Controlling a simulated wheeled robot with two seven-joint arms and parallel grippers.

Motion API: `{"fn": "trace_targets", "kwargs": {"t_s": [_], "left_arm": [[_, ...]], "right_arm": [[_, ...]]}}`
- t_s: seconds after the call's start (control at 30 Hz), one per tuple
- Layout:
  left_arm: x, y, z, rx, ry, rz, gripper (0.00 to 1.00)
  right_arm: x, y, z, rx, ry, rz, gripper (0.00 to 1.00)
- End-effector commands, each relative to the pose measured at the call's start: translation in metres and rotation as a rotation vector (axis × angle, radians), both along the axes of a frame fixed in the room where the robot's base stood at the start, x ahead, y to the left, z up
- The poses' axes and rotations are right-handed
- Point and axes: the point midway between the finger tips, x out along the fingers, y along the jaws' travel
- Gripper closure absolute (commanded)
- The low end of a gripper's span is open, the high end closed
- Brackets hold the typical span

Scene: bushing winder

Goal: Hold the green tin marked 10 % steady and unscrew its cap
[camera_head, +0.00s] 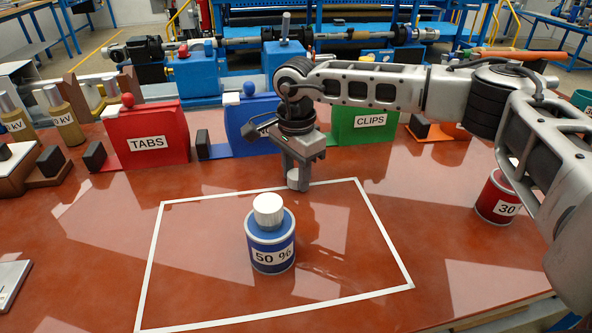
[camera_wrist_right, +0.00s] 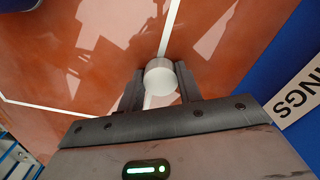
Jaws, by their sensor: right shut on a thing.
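My right gripper (camera_head: 298,182) is shut on a pale round cap (camera_head: 294,179), by the back line of the white outlined area. In the right wrist view the cap (camera_wrist_right: 160,77) sits between the two fingers of the right gripper (camera_wrist_right: 158,85). No tin shows under it. A blue tin (camera_head: 272,250) marked 50 % stands upright inside the outline with its own white cap on. No label reading 10 % is visible. A green round object (camera_head: 582,101) is cut off at the right edge; I cannot tell if it is the green tin. My left gripper is not in view.
A red tin (camera_head: 497,197) marked 30 stands at the right, partly behind my right arm. A red TABS bin (camera_head: 150,128), a blue bin (camera_head: 245,117) and a green CLIPS bin (camera_head: 366,135) line the back. The outlined area (camera_head: 165,270) is free around the blue tin.

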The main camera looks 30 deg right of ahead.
Motion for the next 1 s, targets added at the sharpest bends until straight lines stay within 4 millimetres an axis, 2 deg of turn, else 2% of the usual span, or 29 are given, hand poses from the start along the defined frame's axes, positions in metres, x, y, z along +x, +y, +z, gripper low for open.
{"fn": "trace_targets", "kwargs": {"t_s": [0.23, 0.27, 0.3, 0.33, 0.57, 0.7, 0.87, 1.0], "left_arm": [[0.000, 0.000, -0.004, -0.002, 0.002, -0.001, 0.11], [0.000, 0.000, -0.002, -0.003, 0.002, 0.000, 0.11], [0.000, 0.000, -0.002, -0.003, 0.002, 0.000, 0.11], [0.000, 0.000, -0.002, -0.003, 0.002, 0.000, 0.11], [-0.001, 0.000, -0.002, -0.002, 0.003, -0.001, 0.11], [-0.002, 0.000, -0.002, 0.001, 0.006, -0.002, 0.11], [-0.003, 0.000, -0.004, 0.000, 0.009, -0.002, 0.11], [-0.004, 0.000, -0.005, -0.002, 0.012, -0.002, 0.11]], "right_arm": [[0.000, 0.000, -0.004, 0.001, 0.000, 0.000, 0.93], [0.000, 0.000, -0.003, 0.000, 0.000, 0.000, 0.57], [0.000, 0.000, -0.002, 0.000, 0.000, 0.000, 0.46], [0.000, 0.000, -0.002, 0.000, 0.000, 0.000, 0.43], [0.000, 0.000, -0.002, 0.000, 0.000, 0.000, 0.43], [0.000, 0.000, 0.005, 0.001, -0.001, 0.000, 0.43], [0.001, 0.000, 0.031, 0.002, -0.004, -0.001, 0.43], [0.001, 0.000, 0.063, 0.002, -0.004, 0.000, 0.43]]}}
